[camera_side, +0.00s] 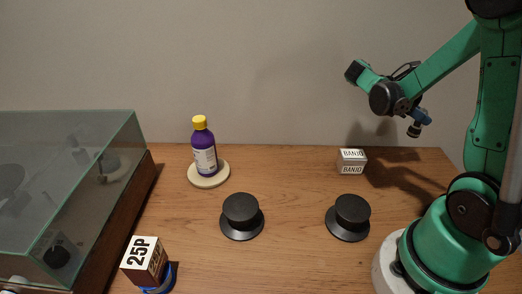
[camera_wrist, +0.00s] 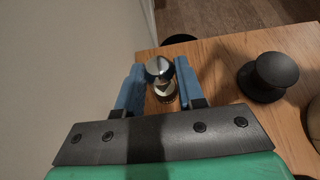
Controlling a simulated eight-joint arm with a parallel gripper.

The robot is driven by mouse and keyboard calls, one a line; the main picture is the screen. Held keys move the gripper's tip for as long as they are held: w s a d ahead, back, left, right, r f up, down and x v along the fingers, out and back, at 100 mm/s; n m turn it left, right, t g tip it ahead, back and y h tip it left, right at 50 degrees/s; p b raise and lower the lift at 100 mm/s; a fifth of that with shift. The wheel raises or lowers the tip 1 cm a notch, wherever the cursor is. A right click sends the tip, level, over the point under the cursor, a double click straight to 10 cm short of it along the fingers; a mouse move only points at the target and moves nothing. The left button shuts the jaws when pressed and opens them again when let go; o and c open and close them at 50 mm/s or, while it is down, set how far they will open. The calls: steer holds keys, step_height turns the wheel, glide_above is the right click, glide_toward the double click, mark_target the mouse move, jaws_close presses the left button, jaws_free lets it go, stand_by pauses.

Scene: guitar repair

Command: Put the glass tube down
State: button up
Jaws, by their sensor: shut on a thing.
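The glass tube (camera_wrist: 160,70) has a shiny, silvery rounded end and a ringed lower part in the wrist view. My gripper (camera_wrist: 158,78) is shut on it, with one blue finger on each side. In the side view my gripper (camera_side: 421,117) is at the upper right, high above the table. The tube (camera_side: 414,130) hangs under the fingers there, small and dark, clear of the tabletop. Part of the tube is hidden by the fingers.
The wooden table (camera_side: 290,165) has bare room around two black flanged knobs (camera_side: 241,210) (camera_side: 348,214). A BANJO box (camera_side: 352,161) stands at the back right. A purple bottle (camera_side: 204,150) stands on a pale disc (camera_side: 222,175). A 25P block (camera_side: 145,261) and a glass-topped case (camera_side: 70,150) are left.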

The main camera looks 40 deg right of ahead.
steer(key=shift+s+d+f+m, duration=0.15)
steer(key=shift+s+f+m, duration=0.2)
steer(key=shift+f, duration=3.35)
steer(key=o, duration=1)
